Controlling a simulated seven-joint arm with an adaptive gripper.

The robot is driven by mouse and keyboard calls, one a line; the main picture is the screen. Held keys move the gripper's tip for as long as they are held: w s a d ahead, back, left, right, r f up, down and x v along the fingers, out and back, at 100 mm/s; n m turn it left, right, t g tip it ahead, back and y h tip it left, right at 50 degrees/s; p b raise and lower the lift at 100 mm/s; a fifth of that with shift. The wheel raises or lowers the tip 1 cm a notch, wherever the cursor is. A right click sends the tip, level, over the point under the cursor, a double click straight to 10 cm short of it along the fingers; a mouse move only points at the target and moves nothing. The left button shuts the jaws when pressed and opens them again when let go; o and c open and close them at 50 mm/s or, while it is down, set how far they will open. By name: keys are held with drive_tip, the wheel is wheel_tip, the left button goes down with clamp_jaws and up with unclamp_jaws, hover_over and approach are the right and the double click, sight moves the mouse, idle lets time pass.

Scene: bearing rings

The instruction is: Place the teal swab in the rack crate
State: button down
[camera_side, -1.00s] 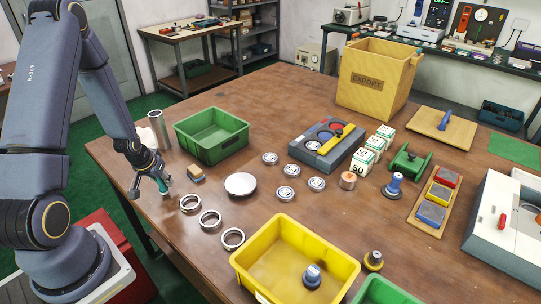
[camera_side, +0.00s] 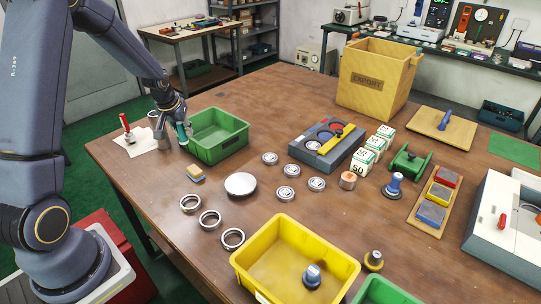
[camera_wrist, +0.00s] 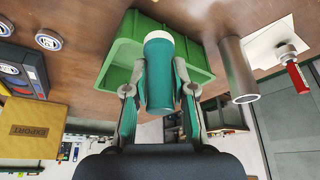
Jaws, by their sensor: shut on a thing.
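My gripper (camera_side: 182,133) is shut on the teal swab (camera_wrist: 160,62), a teal cylinder with a white end. The swab also shows in the side view (camera_side: 183,128), at the left edge of the green crate (camera_side: 222,154). In the wrist view the green crate (camera_wrist: 118,62) lies behind the swab. The swab appears to be above or beside the crate's left rim; I cannot tell exactly. The crate looks empty where I can see into it. No label shows which container is the rack crate.
A steel cylinder (camera_wrist: 238,72) stands close beside the gripper. A red-handled tool (camera_side: 126,128) stands on a white sheet (camera_side: 143,141). A yellow crate (camera_side: 262,236) is at the front.

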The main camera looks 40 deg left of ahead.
drive_tip(key=w+a+f, duration=0.1)
drive_tip(key=w+f, duration=0.2)
drive_tip(key=w, duration=0.1)
drive_tip(key=w+a+f, duration=0.1)
drive_tip(key=w+f, duration=0.2)
drive_tip(key=w, duration=0.2)
drive_tip(key=w+a+f, duration=0.2)
drive_tip(key=w+f, duration=0.1)
drive_tip(key=w, duration=0.1)
drive_tip(key=shift+w+f, duration=0.15)
drive_tip(key=shift+f, duration=0.1)
drive_tip(key=shift+w+f, duration=0.15)
drive_tip(key=shift+f, duration=0.05)
drive_tip(key=shift+w+a+f, duration=0.1)
drive_tip(key=shift+f, duration=1.55)
drive_tip(key=shift+f, duration=0.1)
drive_tip(key=c, duration=1)
unclamp_jaws()
drive_tip(key=shift+o, duration=0.2)
